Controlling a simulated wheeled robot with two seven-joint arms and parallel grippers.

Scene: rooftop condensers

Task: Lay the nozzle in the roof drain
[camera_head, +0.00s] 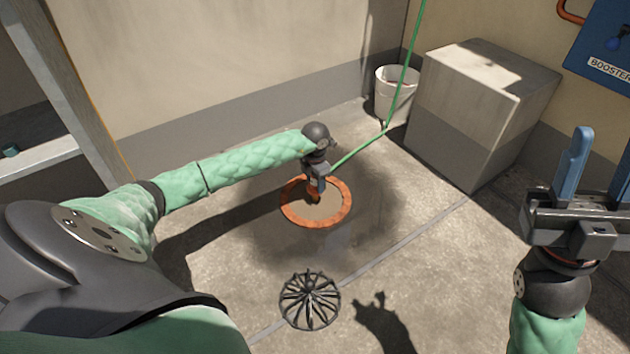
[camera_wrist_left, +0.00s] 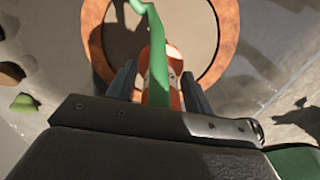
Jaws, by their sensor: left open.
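The roof drain is an opening with a rust-orange ring (camera_head: 343,210), set in the damp grey roof; its ring also shows in the left wrist view (camera_wrist_left: 225,40). The orange nozzle (camera_head: 314,196), on a green hose, is at the drain opening, inside the ring's outline. My left gripper (camera_head: 318,186) points down over the drain and is open, with a finger on either side of the nozzle (camera_wrist_left: 175,70). Whether the nozzle touches the drain's bottom cannot be told. My right gripper (camera_head: 601,165) is open and empty at the right.
A black domed grate (camera_head: 310,300) lies on the roof in front of the drain. The green hose (camera_head: 362,150) runs up to the back right, past a white bucket (camera_head: 396,95) and a concrete block (camera_head: 485,105). A blue booster box (camera_head: 605,45) hangs at the right.

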